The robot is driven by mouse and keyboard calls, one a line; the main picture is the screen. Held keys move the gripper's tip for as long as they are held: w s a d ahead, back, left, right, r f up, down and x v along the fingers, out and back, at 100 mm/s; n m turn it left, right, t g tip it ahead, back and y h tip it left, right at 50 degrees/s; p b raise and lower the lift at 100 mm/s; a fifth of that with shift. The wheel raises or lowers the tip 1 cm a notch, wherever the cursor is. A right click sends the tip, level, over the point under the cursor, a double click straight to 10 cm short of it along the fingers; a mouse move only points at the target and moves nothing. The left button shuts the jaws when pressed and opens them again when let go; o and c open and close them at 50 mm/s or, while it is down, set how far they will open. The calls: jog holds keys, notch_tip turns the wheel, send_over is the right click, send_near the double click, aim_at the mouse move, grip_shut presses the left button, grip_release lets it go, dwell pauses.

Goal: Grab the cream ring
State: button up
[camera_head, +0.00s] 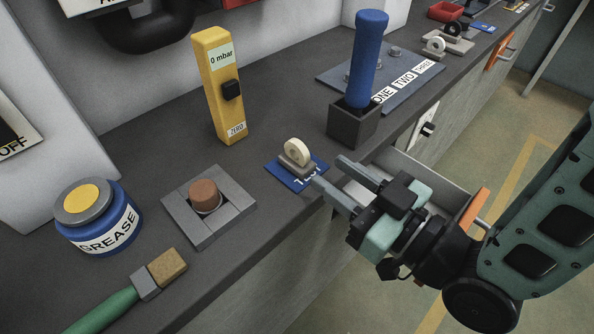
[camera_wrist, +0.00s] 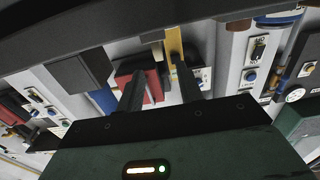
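The cream ring (camera_head: 297,151) stands upright in a small grey holder (camera_head: 297,166) on a blue mat (camera_head: 284,176) marked TEST, near the front edge of the bench. My gripper (camera_head: 328,171) is open and empty. Its two fingers point at the ring from the right, over the bench edge, and are a short gap apart from it. In the wrist view my gripper (camera_wrist: 158,72) also shows its fingers spread with nothing between them. I cannot make out the ring in that view.
A blue-handled tool (camera_head: 367,60) stands in a dark box (camera_head: 355,124) behind my gripper. A yellow gauge (camera_head: 219,90), a grey block frame (camera_head: 232,213) with a brown plug, a grease jar (camera_head: 97,220) and a brush (camera_head: 110,307) are left. An open drawer (camera_head: 425,169) lies below.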

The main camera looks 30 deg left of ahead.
aim_at(290, 142)
jog(key=shift+a+f+b, duration=0.1)
jog(key=shift+f+b, duration=0.2)
jog(key=shift+b, duration=0.2)
jog(key=b+x, duration=0.2)
jog(key=b, duration=0.2)
jog(key=shift+a, duration=0.25)
jog(key=shift+r+p+x, duration=0.15)
jog(key=shift+p+x, duration=0.05)
jog(key=shift+x, duration=0.4)
jog(key=shift+r+p+x, duration=0.15)
jog(key=shift+p+x, duration=0.05)
jog(key=shift+x, duration=0.35)
jog(key=shift+w+x, duration=0.2)
jog(key=shift+x, duration=2.45)
grip_shut()
